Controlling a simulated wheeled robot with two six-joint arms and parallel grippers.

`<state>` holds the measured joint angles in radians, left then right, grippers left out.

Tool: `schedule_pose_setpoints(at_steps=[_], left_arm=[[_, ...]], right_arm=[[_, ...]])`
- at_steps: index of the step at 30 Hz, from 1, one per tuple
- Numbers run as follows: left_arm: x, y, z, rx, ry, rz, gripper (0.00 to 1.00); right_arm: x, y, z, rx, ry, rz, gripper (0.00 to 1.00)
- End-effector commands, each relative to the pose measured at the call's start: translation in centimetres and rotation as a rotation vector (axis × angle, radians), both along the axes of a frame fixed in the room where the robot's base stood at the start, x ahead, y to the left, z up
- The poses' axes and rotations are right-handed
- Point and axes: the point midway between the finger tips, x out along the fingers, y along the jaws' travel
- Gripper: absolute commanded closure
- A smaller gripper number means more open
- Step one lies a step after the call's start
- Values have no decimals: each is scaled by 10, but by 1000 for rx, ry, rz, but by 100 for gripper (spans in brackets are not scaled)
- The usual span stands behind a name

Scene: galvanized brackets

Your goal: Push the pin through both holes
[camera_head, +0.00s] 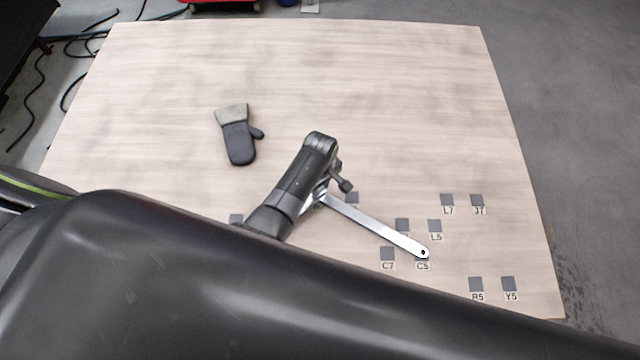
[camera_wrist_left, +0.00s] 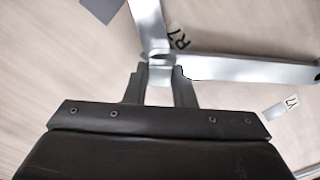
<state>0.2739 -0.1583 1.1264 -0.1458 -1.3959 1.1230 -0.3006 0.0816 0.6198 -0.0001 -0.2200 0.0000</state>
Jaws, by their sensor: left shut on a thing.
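A long galvanized metal strip (camera_head: 375,225) lies slanted over the table in the head view, with a round hole near its far end by the C5 label. My left gripper (camera_head: 333,190) is at its upper-left end. In the left wrist view the gripper (camera_wrist_left: 159,84) is shut on metal where one strip (camera_wrist_left: 250,69) runs right and another (camera_wrist_left: 148,22) runs up. I cannot tell whether these are one bent bracket or two pieces. I cannot make out a pin; any hole at the fingers is hidden. My right gripper is not in view.
The pale wooden table (camera_head: 180,70) carries several small grey squares with labels, such as L7 (camera_head: 447,200) and Y5 (camera_head: 509,284). A grey-and-black mitt (camera_head: 238,137) lies left of the gripper. The back of the table is clear. My dark arm covers the front.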

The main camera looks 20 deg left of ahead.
Motion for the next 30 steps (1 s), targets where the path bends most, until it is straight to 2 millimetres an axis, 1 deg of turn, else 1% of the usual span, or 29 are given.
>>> schedule_pose_setpoints(at_steps=[7, 20, 21, 26, 30], left_arm=[[0, 0, -6, 0, 0, 0, 100], [0, 0, -6, 0, 0, 0, 100], [0, 0, -6, 0, 0, 0, 72], [0, 0, -6, 0, 0, 0, 52], [0, 0, -6, 0, 0, 0, 52]], right_arm=[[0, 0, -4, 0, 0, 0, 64], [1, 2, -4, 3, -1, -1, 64], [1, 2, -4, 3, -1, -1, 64], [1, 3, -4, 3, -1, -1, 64], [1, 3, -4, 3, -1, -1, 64]])
